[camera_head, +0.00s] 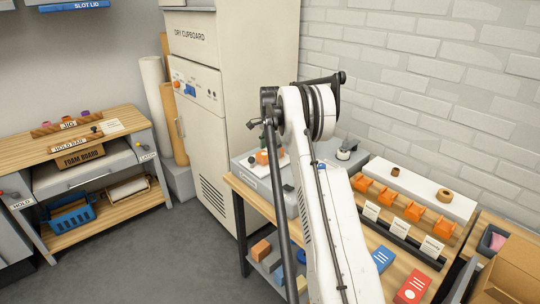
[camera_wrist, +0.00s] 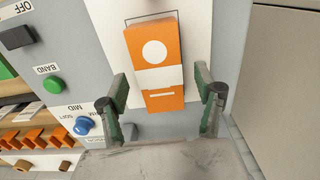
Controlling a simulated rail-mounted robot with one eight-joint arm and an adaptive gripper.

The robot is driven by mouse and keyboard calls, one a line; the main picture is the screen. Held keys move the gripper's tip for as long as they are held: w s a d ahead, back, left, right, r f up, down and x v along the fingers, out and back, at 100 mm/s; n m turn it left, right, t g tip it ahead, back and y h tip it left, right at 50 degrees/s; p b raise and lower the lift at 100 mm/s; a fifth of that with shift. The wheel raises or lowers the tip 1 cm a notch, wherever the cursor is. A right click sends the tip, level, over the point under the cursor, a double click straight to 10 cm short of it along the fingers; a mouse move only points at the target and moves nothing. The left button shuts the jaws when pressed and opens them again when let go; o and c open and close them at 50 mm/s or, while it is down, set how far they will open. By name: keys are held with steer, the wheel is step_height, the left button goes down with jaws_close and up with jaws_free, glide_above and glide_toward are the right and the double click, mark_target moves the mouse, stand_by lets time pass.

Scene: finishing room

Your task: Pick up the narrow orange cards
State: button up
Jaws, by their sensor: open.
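The narrow orange cards (camera_wrist: 158,50) show in the wrist view as an orange block with a white disc and a white strip across it. They lie over a white plate (camera_wrist: 195,25) with a dark outline on the grey machine. My gripper (camera_wrist: 163,92) is open, its two green-padded fingers apart on either side of the cards' lower end. No contact between pads and cards is clear.
The machine has a black OFF button (camera_wrist: 17,37), a green BAND button (camera_wrist: 53,85) and a blue knob (camera_wrist: 83,125). Orange holders (camera_head: 410,212) stand right of it on the bench. A blue card pack (camera_head: 383,258) and a red one (camera_head: 412,287) lie nearer.

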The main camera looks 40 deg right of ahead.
steer(key=shift+f, duration=1.2)
steer(key=c, duration=1.5)
steer(key=shift+c, duration=0.2)
